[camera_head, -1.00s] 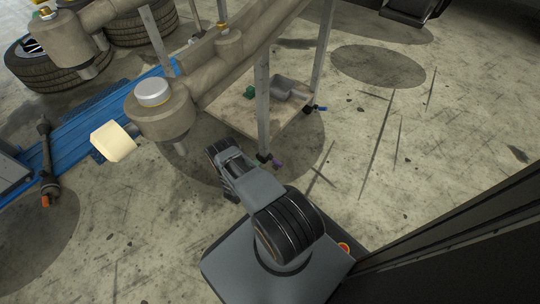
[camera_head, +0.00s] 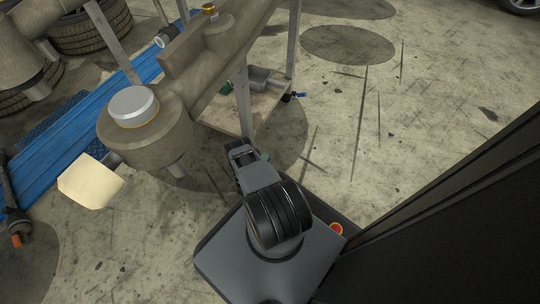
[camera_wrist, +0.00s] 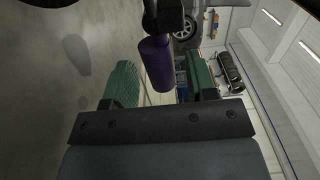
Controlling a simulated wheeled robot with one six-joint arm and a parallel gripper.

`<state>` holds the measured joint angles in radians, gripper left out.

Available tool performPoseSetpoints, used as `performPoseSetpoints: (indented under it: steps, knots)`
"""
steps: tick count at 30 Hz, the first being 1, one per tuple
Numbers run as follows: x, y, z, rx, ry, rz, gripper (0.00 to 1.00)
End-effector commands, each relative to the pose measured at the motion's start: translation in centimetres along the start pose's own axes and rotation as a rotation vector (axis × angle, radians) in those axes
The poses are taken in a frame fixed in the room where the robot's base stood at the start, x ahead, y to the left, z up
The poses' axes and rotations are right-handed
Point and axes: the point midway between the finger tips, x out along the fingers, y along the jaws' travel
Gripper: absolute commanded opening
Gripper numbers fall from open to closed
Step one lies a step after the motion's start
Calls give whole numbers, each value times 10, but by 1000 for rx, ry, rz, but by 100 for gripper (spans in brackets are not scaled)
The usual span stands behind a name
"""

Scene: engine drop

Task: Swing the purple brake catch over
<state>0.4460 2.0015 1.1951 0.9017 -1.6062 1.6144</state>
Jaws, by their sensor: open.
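The purple brake catch (camera_wrist: 155,65) is a short rounded lever below a black caster bracket (camera_wrist: 166,14) in the wrist view. My gripper (camera_wrist: 162,62) is open, with one green finger on each side of the catch. A gap shows on both sides, so neither finger appears to touch it; the depth between them is hard to judge. In the head view my gripper (camera_head: 250,153) is low, at the foot of the cart's near leg (camera_head: 243,95). The purple catch is hidden there behind my arm.
The cart has a low wooden shelf (camera_head: 222,117) with grey parts on it. A blue catch (camera_head: 300,95) sits at another caster. A large brown engine-like casting (camera_head: 147,130) overhangs on the left, with a cream block (camera_head: 90,182). Open floor (camera_head: 400,150) lies right.

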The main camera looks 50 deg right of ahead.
Motion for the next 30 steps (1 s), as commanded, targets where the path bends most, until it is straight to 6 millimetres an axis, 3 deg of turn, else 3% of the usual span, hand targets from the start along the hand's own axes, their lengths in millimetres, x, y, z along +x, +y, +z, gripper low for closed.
performPoseSetpoints:
  steps: [9,20,30]
  knots:
    - [23,1,2,-1,-16,1,52]
    - [26,0,3,-1,-20,1,52]
    - [25,0,3,-1,-19,1,20]
